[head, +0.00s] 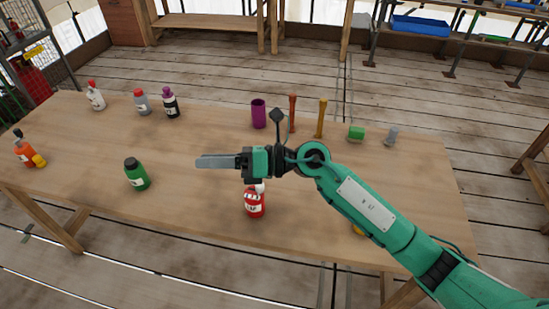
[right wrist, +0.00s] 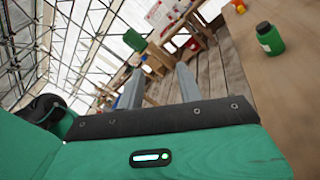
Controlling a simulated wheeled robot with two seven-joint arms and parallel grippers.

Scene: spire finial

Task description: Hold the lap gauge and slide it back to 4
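I cannot make out a lap gauge or any number scale in either view. A small yellow thing (head: 359,230) near the table's front right is mostly hidden by my right arm, and I cannot tell what it is. My right gripper (head: 200,161) points left above the middle of the table, behind and above a red bottle (head: 254,206). In the right wrist view its two fingers (right wrist: 160,70) stand apart with nothing between them. My left gripper is in neither view.
The left middle has free room.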

